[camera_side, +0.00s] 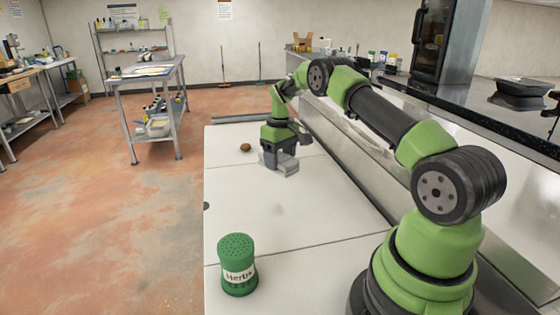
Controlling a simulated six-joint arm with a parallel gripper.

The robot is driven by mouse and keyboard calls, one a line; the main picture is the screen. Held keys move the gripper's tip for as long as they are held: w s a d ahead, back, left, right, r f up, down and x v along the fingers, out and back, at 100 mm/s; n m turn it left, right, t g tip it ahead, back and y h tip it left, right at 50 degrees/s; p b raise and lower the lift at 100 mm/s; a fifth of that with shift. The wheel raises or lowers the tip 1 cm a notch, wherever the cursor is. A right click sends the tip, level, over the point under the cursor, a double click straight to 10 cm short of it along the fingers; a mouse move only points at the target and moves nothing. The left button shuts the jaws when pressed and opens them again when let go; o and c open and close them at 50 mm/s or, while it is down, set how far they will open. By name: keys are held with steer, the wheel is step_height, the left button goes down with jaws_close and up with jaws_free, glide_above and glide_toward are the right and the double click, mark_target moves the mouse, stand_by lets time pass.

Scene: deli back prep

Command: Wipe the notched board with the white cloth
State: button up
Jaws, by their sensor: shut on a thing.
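My gripper (277,154) is at the far part of the white work surface, pointing down. It is shut on a pale grey-white bundle, which looks like the white cloth (286,169). The cloth is low, at or just above the surface; contact is hard to tell. The notched board (270,215) appears to be the white panel between two seams, with a dark round notch on its left edge. The cloth is near the board's far seam. My gripper hides part of the cloth.
A small brown lump (245,147) lies left of my gripper. A green herbs shaker (237,264) stands upright at the near left. A metal ledge (345,135) runs along the right side. The middle of the white surface is clear.

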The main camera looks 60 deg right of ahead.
stand_by(0.3)
steer(key=shift+a, duration=0.55)
steer(key=s+a, duration=0.3)
steer(key=a, duration=0.4)
steer(key=shift+s, duration=0.3)
steer(key=shift+a+f, duration=0.1)
steer(key=shift+f, duration=0.05)
steer(key=shift+f, duration=2.5)
steer(key=shift+w+d, duration=1.75)
